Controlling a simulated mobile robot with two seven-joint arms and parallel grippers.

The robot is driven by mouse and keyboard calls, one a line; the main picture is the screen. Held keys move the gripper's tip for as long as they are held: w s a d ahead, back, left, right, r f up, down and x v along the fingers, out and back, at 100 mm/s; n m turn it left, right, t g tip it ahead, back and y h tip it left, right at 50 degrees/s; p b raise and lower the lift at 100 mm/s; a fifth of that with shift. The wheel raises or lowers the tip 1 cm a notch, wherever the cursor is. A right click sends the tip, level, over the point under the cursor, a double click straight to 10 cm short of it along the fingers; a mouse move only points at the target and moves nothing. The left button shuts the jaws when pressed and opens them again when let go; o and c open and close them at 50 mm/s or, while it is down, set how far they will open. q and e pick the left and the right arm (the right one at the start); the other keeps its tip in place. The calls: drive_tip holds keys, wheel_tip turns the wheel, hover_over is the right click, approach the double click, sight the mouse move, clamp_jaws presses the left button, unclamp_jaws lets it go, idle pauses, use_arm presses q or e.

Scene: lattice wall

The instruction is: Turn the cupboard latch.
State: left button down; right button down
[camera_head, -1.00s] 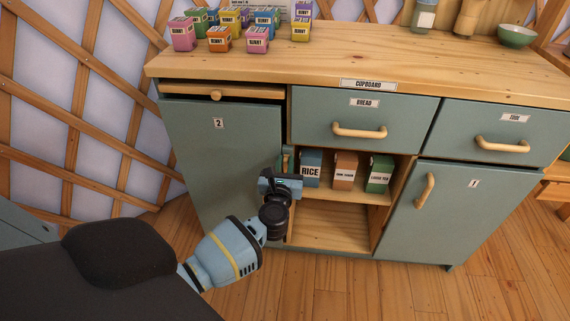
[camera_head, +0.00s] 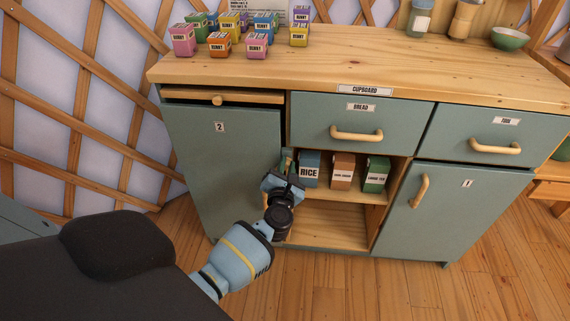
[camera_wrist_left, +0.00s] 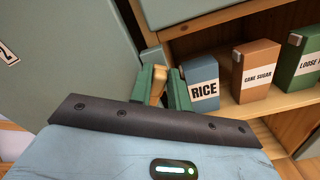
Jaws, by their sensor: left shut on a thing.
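The cupboard latch appears to be the wooden bar with a round knob (camera_head: 217,100), lying level above the blue-grey door marked 2 (camera_head: 225,165). My left gripper (camera_head: 285,168) is at the right edge of this door, beside the open shelf and well below the bar. In the left wrist view its green fingers (camera_wrist_left: 164,88) are shut on a short wooden handle (camera_wrist_left: 157,86), mostly hidden between them. The door's edge stands out a little from the cupboard front, so it looks ajar. My right gripper is not in view.
Rice (camera_head: 309,170), cane sugar (camera_head: 342,171) and loose tea (camera_head: 376,175) boxes stand on the open shelf just right of my gripper. Drawers marked bread (camera_head: 390,115) and door 1 (camera_head: 455,215) are further right. Several small boxes stand on the countertop (camera_head: 330,65).

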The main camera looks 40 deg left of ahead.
use_arm(q)
drive_tip(key=m, duration=0.1)
drive_tip(key=m+p, duration=0.1)
drive_tip(key=m, duration=0.1)
drive_tip(key=shift+w+d+f+m, duration=0.1)
drive_tip(key=shift+d+m, duration=0.05)
drive_tip(key=shift+m, duration=0.15)
drive_tip(key=m, duration=0.2)
drive_tip(key=m+p, duration=0.1)
drive_tip(key=m, duration=0.3)
drive_tip(key=shift+d+f+m+p, duration=0.1)
drive_tip(key=shift+f+m+p, duration=0.2)
drive_tip(key=shift+f+p, duration=0.05)
drive_tip(key=shift+f+m, duration=0.1)
drive_tip(key=shift+m, duration=0.4)
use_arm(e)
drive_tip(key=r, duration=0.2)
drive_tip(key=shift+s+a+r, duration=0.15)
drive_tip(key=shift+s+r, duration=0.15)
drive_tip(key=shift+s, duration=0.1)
use_arm(q)
drive_tip(key=shift+m, duration=0.3)
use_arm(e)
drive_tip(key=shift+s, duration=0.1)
use_arm(q)
drive_tip(key=c, duration=1.3)
unclamp_jaws()
